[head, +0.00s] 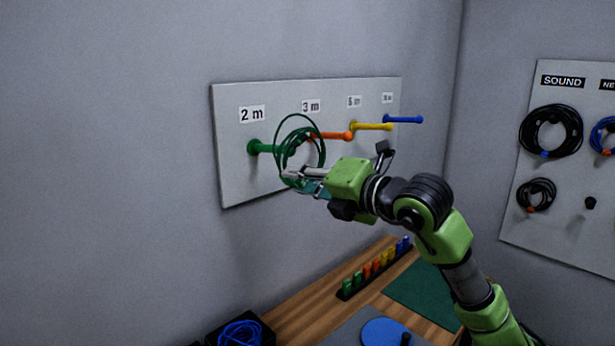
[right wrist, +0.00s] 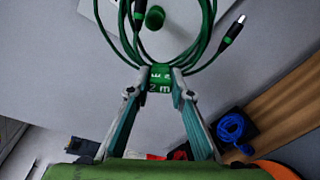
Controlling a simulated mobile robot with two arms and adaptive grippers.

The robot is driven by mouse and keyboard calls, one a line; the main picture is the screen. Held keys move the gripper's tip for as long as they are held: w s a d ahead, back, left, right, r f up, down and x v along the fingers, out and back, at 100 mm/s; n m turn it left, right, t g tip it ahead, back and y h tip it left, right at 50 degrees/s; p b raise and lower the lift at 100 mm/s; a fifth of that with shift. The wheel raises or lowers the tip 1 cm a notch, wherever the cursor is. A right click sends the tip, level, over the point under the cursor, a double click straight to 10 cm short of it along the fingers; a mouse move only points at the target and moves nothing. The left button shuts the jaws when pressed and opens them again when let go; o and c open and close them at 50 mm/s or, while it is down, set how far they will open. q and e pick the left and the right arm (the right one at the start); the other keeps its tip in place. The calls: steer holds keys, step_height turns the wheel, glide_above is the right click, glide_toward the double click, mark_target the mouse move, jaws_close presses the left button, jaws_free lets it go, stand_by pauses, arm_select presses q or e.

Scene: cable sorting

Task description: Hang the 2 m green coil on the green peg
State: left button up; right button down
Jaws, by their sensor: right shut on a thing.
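The green peg (head: 262,148) sticks out of the grey board under the "2 m" label. The green coil (head: 323,150) hangs upright at the peg's outer end. My right gripper (head: 288,174) is shut on the coil's lower edge. In the right wrist view its fingers (right wrist: 160,80) pinch the green tag (right wrist: 160,86) marked 2 m, with the coil (right wrist: 205,30) beyond it. The peg's round end (right wrist: 155,17) shows inside the loop outline there. I cannot tell whether the peg passes through the loop or lies just behind it. My left gripper is not in view.
Orange (head: 335,136), yellow (head: 372,127) and blue (head: 405,119) pegs stand right of the green one on the board (head: 233,180). A wooden bench (head: 300,312) lies below, with a black box of blue cable (head: 240,334). A second board (head: 560,90) holds black coils.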

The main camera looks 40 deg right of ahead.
steer(key=shift+w+p, duration=0.3)
steer(key=shift+w, duration=0.35)
steer(key=shift+w+a+f+p, duration=0.1)
steer(key=shift+w+p, duration=0.35)
steer(key=shift+w, duration=0.3)
steer(key=shift+w+a+f+p, duration=0.1)
steer(key=shift+w+p, duration=0.3)
steer(key=shift+w, duration=0.3)
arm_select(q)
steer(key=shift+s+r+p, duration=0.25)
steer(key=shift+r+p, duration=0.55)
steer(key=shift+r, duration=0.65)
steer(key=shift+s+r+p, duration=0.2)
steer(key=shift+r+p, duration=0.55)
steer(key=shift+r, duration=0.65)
arm_select(e)
steer(key=w+f, duration=0.3)
steer(key=w, duration=0.6)
steer(key=shift+w+a+f, duration=0.25)
steer(key=shift+w+a, duration=0.1)
steer(key=shift+w, duration=0.05)
steer(key=c, duration=1.7)
jaws_free()
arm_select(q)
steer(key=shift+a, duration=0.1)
